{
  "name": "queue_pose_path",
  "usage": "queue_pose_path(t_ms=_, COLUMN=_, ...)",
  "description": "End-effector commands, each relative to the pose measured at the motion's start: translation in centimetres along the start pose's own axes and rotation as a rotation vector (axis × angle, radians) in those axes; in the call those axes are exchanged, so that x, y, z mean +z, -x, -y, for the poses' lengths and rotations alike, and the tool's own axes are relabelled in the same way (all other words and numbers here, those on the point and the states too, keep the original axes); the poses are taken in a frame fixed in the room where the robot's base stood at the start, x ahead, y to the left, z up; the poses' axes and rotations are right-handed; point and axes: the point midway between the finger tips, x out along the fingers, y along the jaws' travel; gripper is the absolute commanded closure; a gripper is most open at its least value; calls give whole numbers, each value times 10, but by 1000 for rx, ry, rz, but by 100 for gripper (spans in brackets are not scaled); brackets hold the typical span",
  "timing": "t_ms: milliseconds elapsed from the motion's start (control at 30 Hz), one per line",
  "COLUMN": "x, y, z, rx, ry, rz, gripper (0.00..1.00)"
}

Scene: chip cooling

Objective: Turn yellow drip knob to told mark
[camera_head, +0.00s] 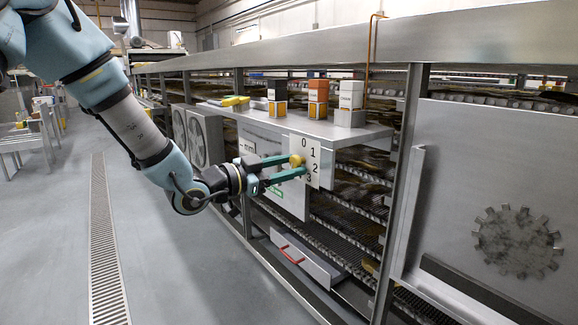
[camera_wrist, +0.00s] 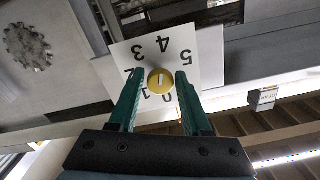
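The yellow drip knob (camera_head: 296,160) sits on a white dial plate (camera_head: 316,150) with black numbers on the front of the machine. In the wrist view the knob (camera_wrist: 153,85) shows a short pale line on its face, near upright in the picture; which number it points to is unclear. The plate (camera_wrist: 206,45) shows 0 to 5 around the knob. My gripper (camera_head: 281,165) reaches it from the left in the head view. In the wrist view its green fingers (camera_wrist: 160,75) stand apart on either side of the knob, with small gaps visible. Contact cannot be told.
A metal shelf (camera_head: 345,129) above the dial holds several small boxes, among them an orange one (camera_head: 318,92), and a yellow item (camera_head: 235,101). Two fans (camera_head: 204,138) are at left.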

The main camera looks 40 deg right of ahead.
Motion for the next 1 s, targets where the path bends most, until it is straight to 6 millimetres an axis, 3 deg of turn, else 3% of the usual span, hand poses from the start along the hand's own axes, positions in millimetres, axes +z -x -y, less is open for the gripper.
queue_pose_path(t_ms=167, x=-1, y=0, z=0, rx=-1, ry=-1, rz=-3, gripper=30)
queue_pose_path(t_ms=533, x=-2, y=7, z=2, rx=-3, ry=-3, rz=-3, gripper=30)
queue_pose_path(t_ms=1000, x=-1, y=91, z=2, rx=-4, ry=-1, rz=-1, gripper=30)
